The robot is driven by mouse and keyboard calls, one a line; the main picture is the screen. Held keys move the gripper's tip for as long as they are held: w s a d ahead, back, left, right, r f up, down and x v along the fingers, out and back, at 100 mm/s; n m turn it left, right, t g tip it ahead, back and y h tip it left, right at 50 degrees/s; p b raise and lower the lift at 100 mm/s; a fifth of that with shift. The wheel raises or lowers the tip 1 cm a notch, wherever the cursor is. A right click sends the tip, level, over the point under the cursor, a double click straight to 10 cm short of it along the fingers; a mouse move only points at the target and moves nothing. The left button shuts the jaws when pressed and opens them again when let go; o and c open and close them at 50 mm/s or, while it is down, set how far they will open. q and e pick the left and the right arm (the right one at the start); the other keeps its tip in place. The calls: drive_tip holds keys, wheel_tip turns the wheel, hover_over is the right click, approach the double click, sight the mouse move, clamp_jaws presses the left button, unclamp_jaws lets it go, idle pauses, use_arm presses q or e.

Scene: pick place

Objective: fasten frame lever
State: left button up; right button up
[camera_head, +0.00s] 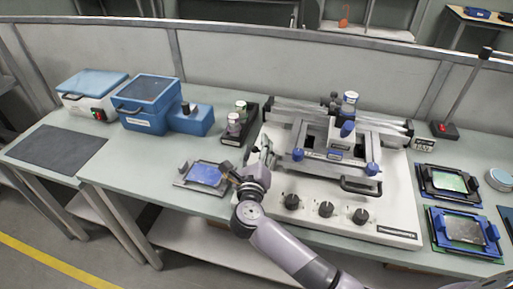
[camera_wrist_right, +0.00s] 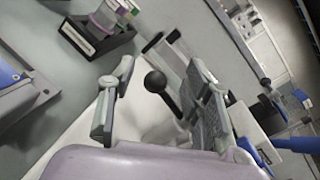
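The lever shows in the right wrist view as a black ball knob (camera_wrist_right: 155,81) on a dark stem that runs down to the right. My right gripper (camera_wrist_right: 160,68) is open, with one finger on each side of the knob and a visible gap on the left. I cannot tell whether the right finger touches the stem. In the head view my right gripper (camera_head: 247,161) is at the left edge of the white machine (camera_head: 400,215), and the lever there is hidden or too small to make out. My left gripper is not in view.
A blue-faced frame (camera_head: 205,174) lies on the table just left of my gripper. A black holder (camera_head: 239,127) with small containers stands behind it. Blue boxes (camera_head: 148,103) are farther left. Blue-and-black frames (camera_head: 465,227) lie at the right. The dark mat (camera_head: 57,148) is bare.

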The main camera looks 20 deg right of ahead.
drive_tip(key=shift+d+r, duration=0.1)
drive_tip(key=shift+d, duration=0.15)
drive_tip(key=shift+s+a, duration=0.1)
drive_tip(key=shift+s+a, duration=0.15)
drive_tip(key=shift+s, duration=0.1)
drive_tip(key=v, duration=1.1)
drive_tip(key=shift+s, duration=0.15)
